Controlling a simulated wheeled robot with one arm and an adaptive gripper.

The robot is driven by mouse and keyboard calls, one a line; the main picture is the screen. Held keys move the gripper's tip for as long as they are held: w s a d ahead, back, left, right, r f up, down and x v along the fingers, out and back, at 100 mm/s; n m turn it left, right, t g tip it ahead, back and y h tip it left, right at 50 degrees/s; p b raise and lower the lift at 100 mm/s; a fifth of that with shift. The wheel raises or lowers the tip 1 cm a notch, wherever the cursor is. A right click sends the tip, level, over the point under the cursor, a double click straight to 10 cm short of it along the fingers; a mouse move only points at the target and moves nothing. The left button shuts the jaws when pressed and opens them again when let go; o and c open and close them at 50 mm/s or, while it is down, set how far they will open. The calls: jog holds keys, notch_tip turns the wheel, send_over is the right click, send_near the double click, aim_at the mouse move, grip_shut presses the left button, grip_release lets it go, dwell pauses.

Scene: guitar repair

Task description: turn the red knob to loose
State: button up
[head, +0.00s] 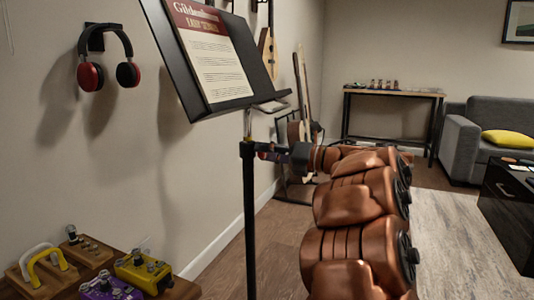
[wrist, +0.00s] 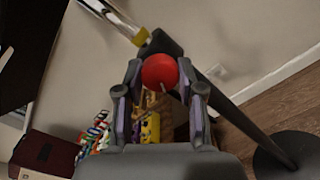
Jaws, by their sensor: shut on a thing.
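The red knob (wrist: 159,70) is round and sits on the black post of the music stand, between my fingertips in the wrist view. A small pale line shows at its lower edge. My gripper (wrist: 160,84) is shut on the knob, with one finger on each side. In the head view my gripper (head: 274,150) reaches the music stand's post (head: 250,215) just below its desk (head: 245,98), and the knob is mostly hidden there. A bright metal tube with a yellow band (wrist: 140,37) rises from the post in the wrist view.
A sheet of paper (head: 215,62) rests on the stand's desk. Guitar pedals, one yellow (head: 143,270) and one purple (head: 108,288), stand on a wooden top at lower left. Headphones (head: 107,60) hang on the wall. Guitars stand behind the post.

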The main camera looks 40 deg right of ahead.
jog(key=o, duration=1.1)
jog(key=shift+o, duration=0.2)
jog(key=shift+s, duration=0.1)
jog(key=v, duration=1.2)
